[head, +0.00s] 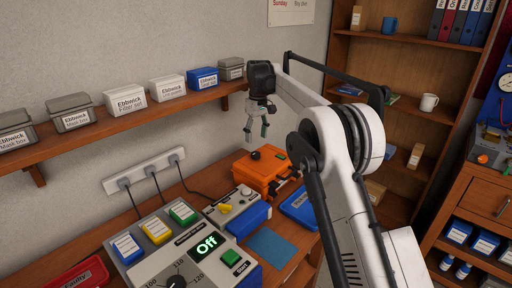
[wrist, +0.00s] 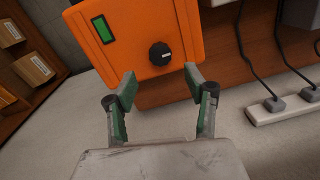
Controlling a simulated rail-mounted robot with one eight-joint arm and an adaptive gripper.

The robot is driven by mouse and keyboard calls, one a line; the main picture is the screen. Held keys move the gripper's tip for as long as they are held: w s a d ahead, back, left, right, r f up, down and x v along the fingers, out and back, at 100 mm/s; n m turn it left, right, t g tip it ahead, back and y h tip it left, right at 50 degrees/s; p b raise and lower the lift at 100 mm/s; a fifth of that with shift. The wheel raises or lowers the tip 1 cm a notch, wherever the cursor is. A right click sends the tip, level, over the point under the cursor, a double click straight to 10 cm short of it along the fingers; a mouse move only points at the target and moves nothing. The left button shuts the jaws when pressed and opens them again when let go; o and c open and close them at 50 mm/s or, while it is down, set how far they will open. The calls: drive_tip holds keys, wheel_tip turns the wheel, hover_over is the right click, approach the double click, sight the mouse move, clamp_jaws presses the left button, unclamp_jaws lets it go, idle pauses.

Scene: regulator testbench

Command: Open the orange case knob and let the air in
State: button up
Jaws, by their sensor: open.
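The orange case (head: 266,172) sits shut on the wooden bench in the head view, and it also fills the top middle of the wrist view (wrist: 135,45). Its round black knob (head: 255,155) is on the top face; in the wrist view the knob (wrist: 160,53) has a pale mark on it. A green rectangle (wrist: 103,28) is on the same face. My gripper (head: 256,137) hangs above the case, open and empty. In the wrist view its two fingertips (wrist: 160,80) point towards the knob, one on each side, apart from it.
A grey testbench unit (head: 195,262) reading "Off" stands at the front left, with a small box with a yellow knob (head: 225,208) beside the case. A shelf of labelled boxes (head: 167,87) runs along the wall. A blue tray (head: 300,206) lies right of the case.

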drive_tip(key=shift+r, duration=2.25)
drive_tip(key=shift+d, duration=0.1)
drive_tip(key=s+d+r+m+t, duration=0.2)
drive_tip(key=s+d+r, duration=0.6)
drive_tip(key=r, duration=0.2)
drive_tip(key=s+d+r+m+t, duration=0.1)
drive_tip(key=s+d+r, duration=0.1)
drive_tip(key=s+d, duration=0.35)
drive_tip(key=s+d+r+m+t, duration=0.1)
drive_tip(key=s+d+r+m, duration=0.15)
drive_tip(key=s, duration=0.65)
drive_tip(key=s+d+f+m+t, duration=0.1)
drive_tip(key=s+d+f, duration=0.2)
drive_tip(key=s, duration=0.6)
drive_tip(key=s+d+f+m+t, duration=0.1)
drive_tip(key=s+d+f, duration=0.1)
drive_tip(key=s+f, duration=0.5)
drive_tip(key=s+d+f+m+t, duration=0.1)
drive_tip(key=s+d+f, duration=0.2)
drive_tip(key=s, duration=0.9)
wheel_tip(320, 180, down, 2)
drive_tip(key=shift+s+d, duration=0.15)
drive_tip(key=shift+d, duration=0.2)
